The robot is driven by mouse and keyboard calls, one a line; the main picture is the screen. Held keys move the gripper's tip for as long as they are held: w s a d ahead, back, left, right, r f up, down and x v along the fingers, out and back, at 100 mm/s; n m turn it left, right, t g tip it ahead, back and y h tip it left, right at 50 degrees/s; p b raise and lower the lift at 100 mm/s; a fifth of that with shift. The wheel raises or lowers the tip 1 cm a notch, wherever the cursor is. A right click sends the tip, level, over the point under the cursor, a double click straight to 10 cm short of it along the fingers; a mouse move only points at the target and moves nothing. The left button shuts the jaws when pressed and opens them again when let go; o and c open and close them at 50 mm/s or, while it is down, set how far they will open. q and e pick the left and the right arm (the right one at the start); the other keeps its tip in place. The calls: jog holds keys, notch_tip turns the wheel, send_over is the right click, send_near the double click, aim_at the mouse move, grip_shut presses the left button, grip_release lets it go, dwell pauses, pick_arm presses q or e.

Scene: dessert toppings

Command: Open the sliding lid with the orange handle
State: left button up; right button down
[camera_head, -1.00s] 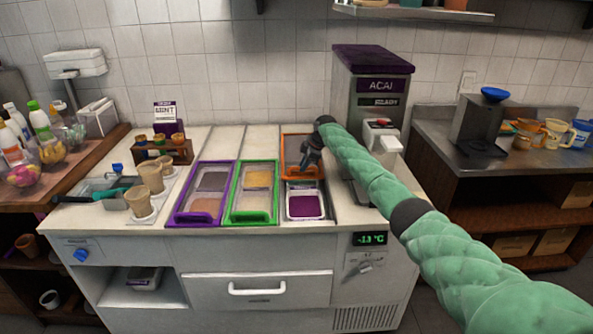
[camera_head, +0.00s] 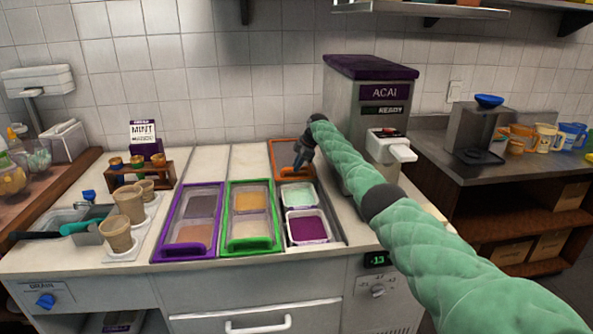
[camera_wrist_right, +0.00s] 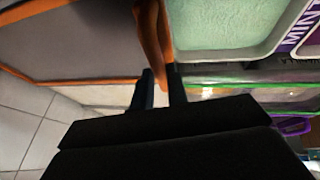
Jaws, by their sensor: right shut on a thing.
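The sliding lid with the orange frame (camera_head: 279,149) lies at the back of the counter, behind the right column of tubs. Its orange handle (camera_head: 294,172) is at its front edge; the handle also shows in the right wrist view (camera_wrist_right: 152,40). My right gripper (camera_head: 299,166) reaches in from the right and is shut on the orange handle; in the right wrist view its dark fingers (camera_wrist_right: 160,88) are on either side of it. A pale mint tub (camera_head: 298,196) and a purple tub (camera_head: 307,228) lie uncovered in front of the lid. My left gripper is not in view.
The purple-framed lid (camera_head: 190,218) and green-framed lid (camera_head: 250,216) cover tubs to the left. The acai machine (camera_head: 368,110) stands close on the right, beside my arm. Paper cups (camera_head: 130,205) stand at the left.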

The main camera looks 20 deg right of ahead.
jog(key=shift+w, duration=0.1)
jog(key=c, duration=1.4)
grip_release()
